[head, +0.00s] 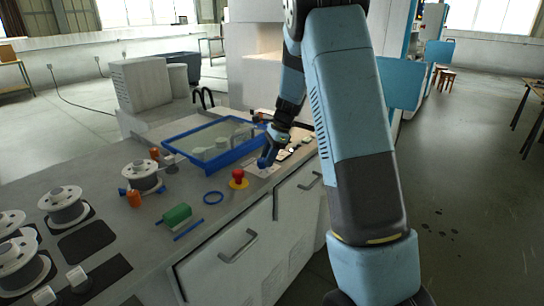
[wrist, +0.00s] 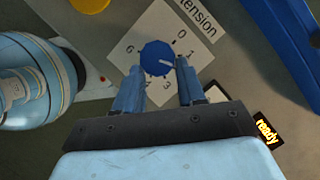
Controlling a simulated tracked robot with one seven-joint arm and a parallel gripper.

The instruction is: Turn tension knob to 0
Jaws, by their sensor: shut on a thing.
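The tension knob (wrist: 155,55) is a round blue dial on a white plate (wrist: 196,25) labelled "tension". The wrist view shows the digits 0, 1, 3 and 6 around it; some other marks are covered by my fingers. My gripper (wrist: 158,68) is shut on the knob, one finger on each side. In the head view my gripper (head: 267,160) reaches down to the bench over the white plate (head: 260,171), and the knob is hidden there.
A red button on a yellow base (head: 238,179) stands just left of my gripper. A blue-rimmed tank (head: 180,137) lies behind it. A lit "ready" display (wrist: 266,131) is right of the plate.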

